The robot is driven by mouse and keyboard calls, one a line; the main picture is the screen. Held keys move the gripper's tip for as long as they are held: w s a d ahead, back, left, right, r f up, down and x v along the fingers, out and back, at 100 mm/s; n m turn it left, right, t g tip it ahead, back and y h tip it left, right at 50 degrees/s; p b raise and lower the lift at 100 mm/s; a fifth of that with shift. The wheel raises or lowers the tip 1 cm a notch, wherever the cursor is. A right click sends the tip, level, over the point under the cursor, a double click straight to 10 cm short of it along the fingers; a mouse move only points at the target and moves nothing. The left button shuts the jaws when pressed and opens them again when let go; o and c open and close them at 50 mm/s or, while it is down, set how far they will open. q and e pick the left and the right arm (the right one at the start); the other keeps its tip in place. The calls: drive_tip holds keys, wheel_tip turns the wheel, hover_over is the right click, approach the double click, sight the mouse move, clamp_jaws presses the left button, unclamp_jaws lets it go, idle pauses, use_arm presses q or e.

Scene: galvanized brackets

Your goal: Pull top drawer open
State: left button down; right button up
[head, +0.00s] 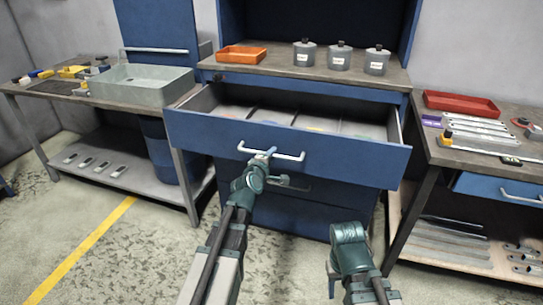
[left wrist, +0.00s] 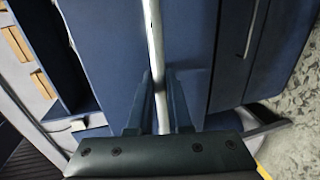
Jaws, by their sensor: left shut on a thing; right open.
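The blue top drawer (head: 300,146) of the cabinet stands pulled out, and its inside with dividers shows from above. Its silver bar handle (head: 285,154) runs across the front. My left gripper (head: 266,155) is shut on this handle near its left end. In the left wrist view, the handle (left wrist: 154,40) runs between the two fingers (left wrist: 160,105). My right gripper (head: 338,285) is low at the front, to the right of my left arm, apart from the cabinet. Its fingers are only partly visible.
Lower drawers (head: 290,215) are closed below. The cabinet top holds an orange tray (head: 241,55) and three lidded grey canisters (head: 340,57). A bench with a grey basin (head: 140,85) stands left. A bench with a red tray (head: 462,104) stands right, close to the drawer's right edge.

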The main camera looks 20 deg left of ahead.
use_arm(q)
drive_tip(key=c, duration=0.9)
unclamp_jaws()
drive_tip(key=shift+o, duration=0.2)
